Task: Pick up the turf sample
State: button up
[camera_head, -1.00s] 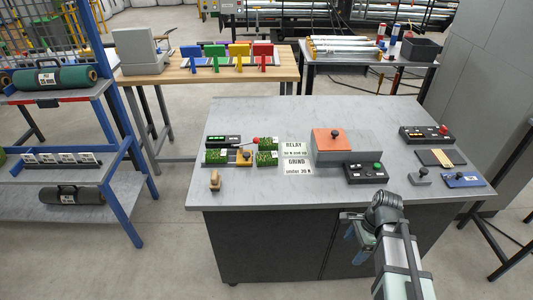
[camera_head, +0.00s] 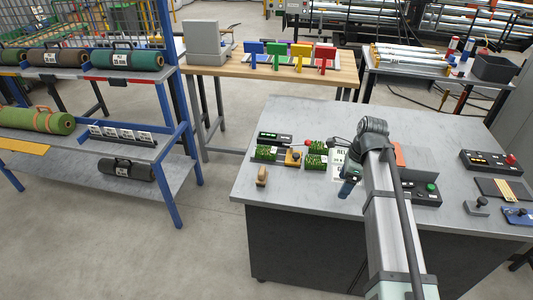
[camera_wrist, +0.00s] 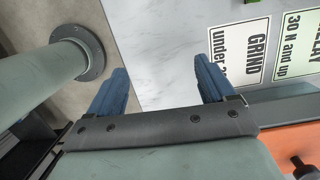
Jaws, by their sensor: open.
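Several small green turf samples sit on the grey table (camera_head: 300,210): one at the left (camera_head: 265,153), one at the right (camera_head: 314,162) and one behind that (camera_head: 317,147).
RELAY and GRIND signs (camera_wrist: 257,52) lie beside my gripper, partly hidden by my arm in the head view. An orange-topped unit (camera_wrist: 285,137) is close by. A small wooden piece (camera_head: 262,176) stands at the front left. The table's front left is mostly clear.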

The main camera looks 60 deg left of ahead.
jog(key=s+a+r, duration=0.1)
jog(key=a+r, duration=0.1)
jog(key=a, duration=0.6)
jog(key=s+a+r, duration=0.1)
jog(key=a+r, duration=0.2)
jog(key=a, duration=0.6)
jog(key=t+h, duration=0.1)
jog(key=t, duration=0.1)
send_near(266, 149)
jog(key=shift+n, duration=0.3)
jog(key=f, duration=0.5)
jog(key=shift+w+a+f, duration=0.1)
jog(key=shift+w+a, duration=0.05)
jog(key=shift+a, duration=0.15)
jog(key=shift+d+f, duration=0.2)
jog(key=shift+f, duration=2.35)
jog(key=c, duration=1.1)
